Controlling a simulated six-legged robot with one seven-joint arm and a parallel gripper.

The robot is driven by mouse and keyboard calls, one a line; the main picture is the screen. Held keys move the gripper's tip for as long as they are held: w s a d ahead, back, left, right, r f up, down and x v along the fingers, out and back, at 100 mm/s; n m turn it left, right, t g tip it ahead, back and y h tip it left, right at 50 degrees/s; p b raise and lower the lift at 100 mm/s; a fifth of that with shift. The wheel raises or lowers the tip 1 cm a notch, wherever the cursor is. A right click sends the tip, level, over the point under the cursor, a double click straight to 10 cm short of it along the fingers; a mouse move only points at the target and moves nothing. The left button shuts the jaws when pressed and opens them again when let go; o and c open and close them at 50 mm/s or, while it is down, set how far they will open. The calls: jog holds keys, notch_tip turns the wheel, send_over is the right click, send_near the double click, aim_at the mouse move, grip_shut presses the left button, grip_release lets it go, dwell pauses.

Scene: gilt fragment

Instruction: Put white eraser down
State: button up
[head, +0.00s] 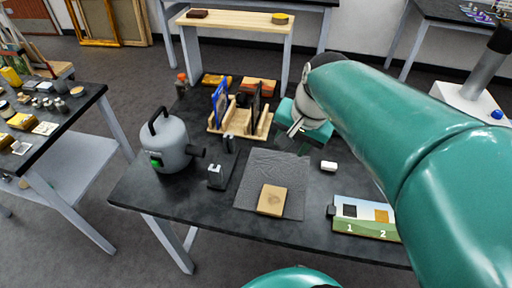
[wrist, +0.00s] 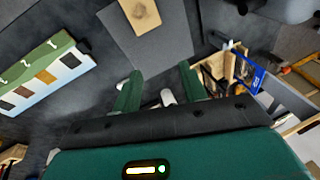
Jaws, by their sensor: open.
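The white eraser (head: 328,166) lies on the dark table (head: 215,205), just right of the grey mat (head: 290,163) in the head view. In the wrist view a small white piece, which looks like the eraser (wrist: 121,85), shows beside the left finger and is partly hidden by it. My gripper (wrist: 160,82) is open, its two green fingers apart above the table. In the head view my gripper (head: 299,130) is beyond the eraser and mat, and its fingertips are hard to make out. A pale object (wrist: 167,97) shows between the fingers near the palm; I cannot tell what it is.
A wooden block (head: 272,199) lies on the mat. The numbered board (head: 365,228) stands to the right, a wooden rack (head: 230,128) behind. A grey canister (head: 168,145) and a small dark stand (head: 217,177) are on the left. Bare table surrounds the eraser.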

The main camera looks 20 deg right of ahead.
jog(key=s+a+r+n+t, duration=0.1)
jog(key=s+a+n+t, duration=0.1)
jog(key=s+a+n, duration=0.3)
jog(key=a+n, duration=0.3)
jog(key=n, duration=0.1)
jog(key=shift+s+a+h, duration=0.25)
jog(key=shift+s+h, duration=0.1)
jog(key=shift+h, duration=0.05)
jog(key=shift+d, duration=0.15)
